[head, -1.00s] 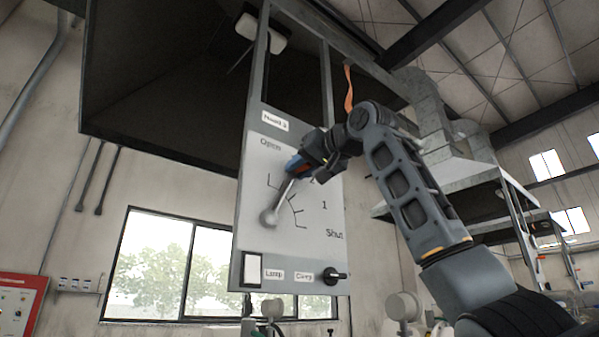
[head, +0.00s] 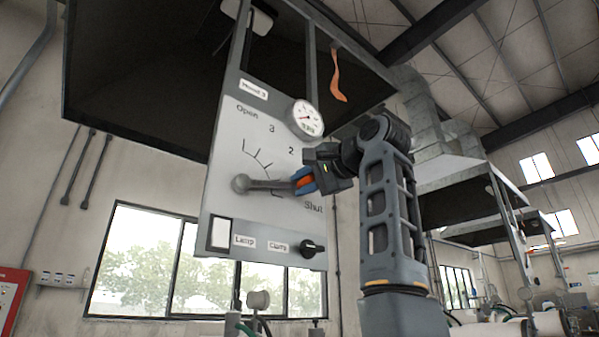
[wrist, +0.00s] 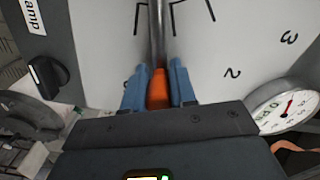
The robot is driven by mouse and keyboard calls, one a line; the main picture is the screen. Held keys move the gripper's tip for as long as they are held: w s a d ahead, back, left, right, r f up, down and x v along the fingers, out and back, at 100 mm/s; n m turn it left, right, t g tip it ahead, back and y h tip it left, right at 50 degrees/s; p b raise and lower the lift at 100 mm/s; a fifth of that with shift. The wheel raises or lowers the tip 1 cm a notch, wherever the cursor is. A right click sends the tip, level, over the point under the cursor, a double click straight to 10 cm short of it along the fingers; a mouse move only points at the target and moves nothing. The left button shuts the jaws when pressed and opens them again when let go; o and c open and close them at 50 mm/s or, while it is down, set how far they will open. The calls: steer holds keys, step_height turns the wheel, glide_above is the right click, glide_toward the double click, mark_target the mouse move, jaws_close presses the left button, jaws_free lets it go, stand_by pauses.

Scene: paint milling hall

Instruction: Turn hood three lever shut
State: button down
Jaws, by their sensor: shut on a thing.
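The hood three panel (head: 225,165) is a pale plate labelled "Hood 3", with a scale running from "Open" at upper left through 3 and 2 to "Shut" at lower right. Its lever (head: 265,185) is a grey rod on a round pivot at the left, pointing right and lying nearly level, a little above the "Shut" label. My gripper (head: 305,181) is shut on the lever's orange end. In the wrist view the blue fingers (wrist: 159,88) clasp the orange grip (wrist: 158,90) from both sides, with the rod (wrist: 157,35) running away beyond it. The 1 mark is hidden.
A round gauge (head: 307,118) sits at the panel's upper right, close to my arm. A white lamp switch (head: 221,234) and a black clamp knob (head: 308,249) are below the lever. An orange strip (head: 337,80) hangs from the dark hood above.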

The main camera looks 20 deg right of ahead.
mark_target(296, 203)
steer(key=shift+w+d+f+m+b, duration=0.15)
steer(key=shift+f+m+b, duration=0.1)
steer(key=shift+f+m, duration=0.6)
steer(key=shift+s+d+f+m+b, duration=0.1)
steer(key=shift+d+f+m+b, duration=0.1)
steer(key=shift+f+m, duration=0.65)
steer(key=shift+w+f, duration=0.1)
steer(key=shift+f, duration=0.15)
steer(key=c, duration=0.9)
jaws_free()
steer(key=shift+a+r, duration=0.1)
steer(key=b+v, duration=0.2)
steer(key=v, duration=0.6)
